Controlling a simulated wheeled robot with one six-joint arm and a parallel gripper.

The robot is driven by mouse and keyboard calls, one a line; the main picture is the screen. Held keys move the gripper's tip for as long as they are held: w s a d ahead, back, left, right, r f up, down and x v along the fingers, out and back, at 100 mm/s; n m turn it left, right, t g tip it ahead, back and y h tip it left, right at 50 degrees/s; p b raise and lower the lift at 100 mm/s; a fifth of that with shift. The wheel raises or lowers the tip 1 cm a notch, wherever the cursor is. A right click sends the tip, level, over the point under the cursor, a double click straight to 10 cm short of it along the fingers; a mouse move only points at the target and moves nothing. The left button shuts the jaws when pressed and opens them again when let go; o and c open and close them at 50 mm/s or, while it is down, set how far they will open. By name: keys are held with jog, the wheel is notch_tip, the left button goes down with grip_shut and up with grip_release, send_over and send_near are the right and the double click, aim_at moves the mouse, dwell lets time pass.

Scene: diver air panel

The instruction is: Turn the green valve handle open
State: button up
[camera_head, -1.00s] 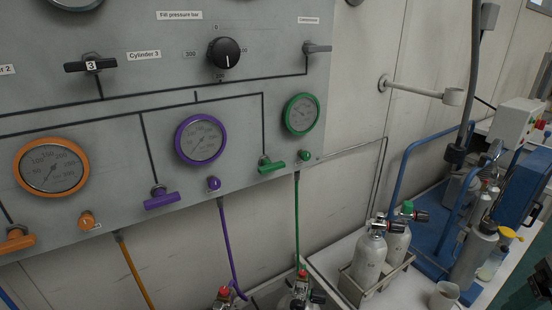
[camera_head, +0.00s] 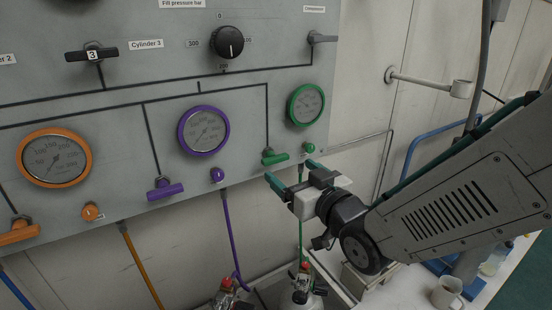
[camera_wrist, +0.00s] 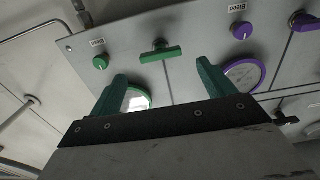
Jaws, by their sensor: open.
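The green valve handle (camera_head: 275,157) is a T-shaped bar on the grey panel, below and left of the green-rimmed gauge (camera_head: 306,105). In the wrist view the handle (camera_wrist: 161,54) lies crosswise, ahead of and between my two green fingers. My gripper (camera_head: 290,172) is open and empty, just below and right of the handle in the head view. The fingers (camera_wrist: 162,82) appear apart from the handle. A small green knob (camera_head: 310,148) sits right of the handle.
A purple valve handle (camera_head: 165,191), purple gauge (camera_head: 204,131) and purple knob (camera_head: 217,174) are to the left. The black selector knob (camera_head: 229,42) is above. A green hose runs down below the panel to a cylinder (camera_head: 300,296). A mug (camera_head: 447,292) stands at lower right.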

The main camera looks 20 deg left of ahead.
aim_at(278, 160)
jog(key=x, duration=0.7)
jog(key=shift+w+a, duration=0.15)
jog(key=shift+a, duration=0.15)
jog(key=c, duration=1)
